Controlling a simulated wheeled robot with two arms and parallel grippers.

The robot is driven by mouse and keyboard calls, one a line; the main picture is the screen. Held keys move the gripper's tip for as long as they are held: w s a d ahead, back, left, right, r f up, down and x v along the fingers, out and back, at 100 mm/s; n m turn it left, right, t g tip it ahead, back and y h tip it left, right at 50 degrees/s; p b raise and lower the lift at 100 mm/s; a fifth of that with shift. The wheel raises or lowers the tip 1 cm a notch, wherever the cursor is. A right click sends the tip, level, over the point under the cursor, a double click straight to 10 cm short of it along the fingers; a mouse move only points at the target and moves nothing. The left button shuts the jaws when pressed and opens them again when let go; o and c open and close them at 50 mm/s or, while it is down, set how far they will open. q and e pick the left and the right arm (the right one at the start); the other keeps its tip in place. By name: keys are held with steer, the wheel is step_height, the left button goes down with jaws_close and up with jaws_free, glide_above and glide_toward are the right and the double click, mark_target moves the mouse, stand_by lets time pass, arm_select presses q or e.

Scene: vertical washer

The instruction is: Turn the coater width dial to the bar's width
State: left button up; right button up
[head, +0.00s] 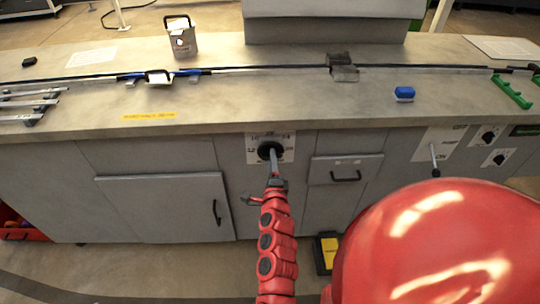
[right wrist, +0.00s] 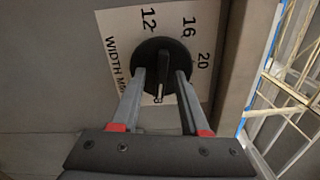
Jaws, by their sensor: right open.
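The black round coater width dial (head: 265,151) sits on a white label plate on the front of the grey bench. In the right wrist view the dial (right wrist: 148,54) has a raised bar handle with a small light mark near its lower end. The label reads WIDTH MM with 12, 16 and 20 in view; I cannot tell which number is set. My right gripper (head: 273,170) is at the dial. In the right wrist view its fingers (right wrist: 161,76) stand apart, one on each side of the handle, with gaps visible. My left gripper is not in view.
A long thin bar (head: 270,67) runs across the bench top through holders. Several grey bars (head: 30,103) lie at the left. A drawer (head: 345,170) is right of the dial, a cabinet door (head: 165,205) left.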

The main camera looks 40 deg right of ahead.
jaws_close()
